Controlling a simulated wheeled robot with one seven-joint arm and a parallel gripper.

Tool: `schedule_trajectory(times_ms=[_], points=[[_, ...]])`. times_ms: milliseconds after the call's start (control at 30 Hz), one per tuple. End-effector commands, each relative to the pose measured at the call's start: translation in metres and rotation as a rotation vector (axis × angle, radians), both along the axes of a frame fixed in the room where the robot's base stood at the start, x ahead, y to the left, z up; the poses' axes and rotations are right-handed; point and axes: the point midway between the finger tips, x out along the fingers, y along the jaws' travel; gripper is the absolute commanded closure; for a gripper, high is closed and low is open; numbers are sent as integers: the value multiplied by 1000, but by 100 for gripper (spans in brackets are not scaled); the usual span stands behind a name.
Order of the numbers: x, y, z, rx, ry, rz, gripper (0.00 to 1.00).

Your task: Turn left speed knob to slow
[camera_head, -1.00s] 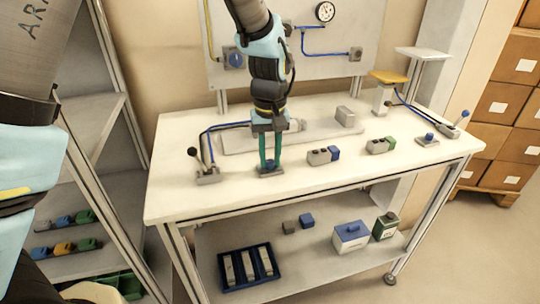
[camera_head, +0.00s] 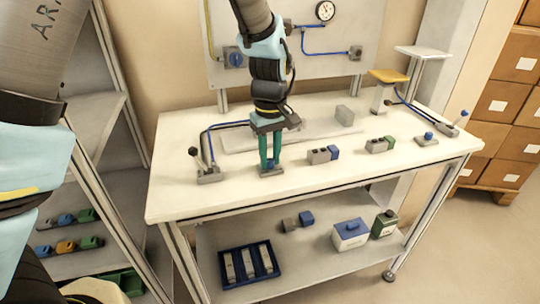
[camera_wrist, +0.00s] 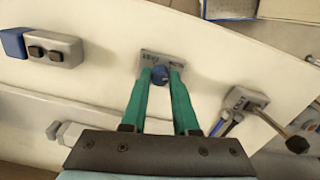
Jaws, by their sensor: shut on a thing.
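In the head view the base plate (camera_head: 271,171) sits near the front edge of the white table, left of centre. My gripper (camera_wrist: 161,73) points down with its green fingers shut on the knob, one on each side. In the head view my gripper (camera_head: 270,164) hides most of the knob. The knob's pointer mark and exact setting cannot be made out.
A lever block (camera_head: 208,174) stands close on the left. A grey block with a blue end (camera_head: 322,155) is on the right, and one with a green end (camera_head: 380,145) beyond it. A second blue knob (camera_head: 428,136) is at the table's far right. Bare tabletop (camera_head: 225,198) lies in front.

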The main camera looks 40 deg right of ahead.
Motion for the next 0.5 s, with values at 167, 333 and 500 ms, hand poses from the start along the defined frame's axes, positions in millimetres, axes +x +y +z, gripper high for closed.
schedule_trajectory(times_ms=[167,333,500], points=[[0,0,0,-1,-1,0,69],[0,0,0,-1,-1,-1,49],[0,0,0,0,-1,-1,42]])
